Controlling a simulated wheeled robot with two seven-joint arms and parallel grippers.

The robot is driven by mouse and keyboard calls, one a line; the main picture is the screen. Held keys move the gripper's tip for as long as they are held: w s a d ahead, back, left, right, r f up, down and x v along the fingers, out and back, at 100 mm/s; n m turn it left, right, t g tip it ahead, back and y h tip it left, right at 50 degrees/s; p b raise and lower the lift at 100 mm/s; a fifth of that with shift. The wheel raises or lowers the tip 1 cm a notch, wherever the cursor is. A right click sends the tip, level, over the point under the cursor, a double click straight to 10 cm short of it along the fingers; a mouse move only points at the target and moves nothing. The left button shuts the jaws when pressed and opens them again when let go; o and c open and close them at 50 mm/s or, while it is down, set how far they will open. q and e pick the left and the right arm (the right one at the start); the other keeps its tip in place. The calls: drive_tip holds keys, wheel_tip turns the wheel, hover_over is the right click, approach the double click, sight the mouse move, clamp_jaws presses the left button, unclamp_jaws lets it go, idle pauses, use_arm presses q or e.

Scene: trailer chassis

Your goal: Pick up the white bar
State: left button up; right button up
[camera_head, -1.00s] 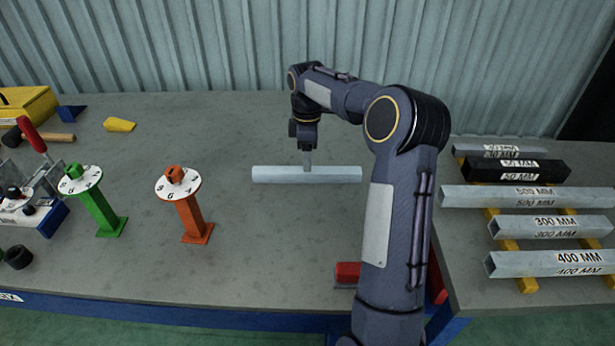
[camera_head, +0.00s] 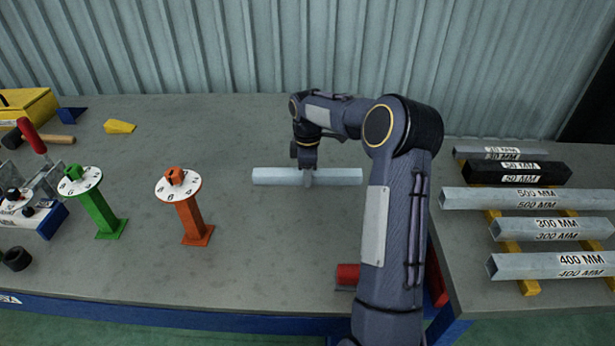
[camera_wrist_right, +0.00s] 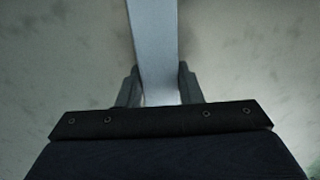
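The white bar (camera_head: 338,177) lies on the grey table in the middle of the head view, running left to right. In the right wrist view the bar (camera_wrist_right: 154,45) runs from the top edge down between my fingers. My right gripper (camera_head: 307,178) is lowered over the bar's middle, pointing down. In the right wrist view the gripper (camera_wrist_right: 158,88) has one finger on each side of the bar. The fingers look open; a small gap shows on the left, and contact on the right is unclear. My left gripper is not in view.
An orange post (camera_head: 190,212) and a green post (camera_head: 101,205) with round white dials stand to the left. Several labelled bars, such as the 300 mm bar (camera_head: 540,229), lie on yellow supports at right. A yellow wedge (camera_head: 119,126) lies behind. Table around the bar is clear.

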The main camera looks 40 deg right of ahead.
clamp_jaws()
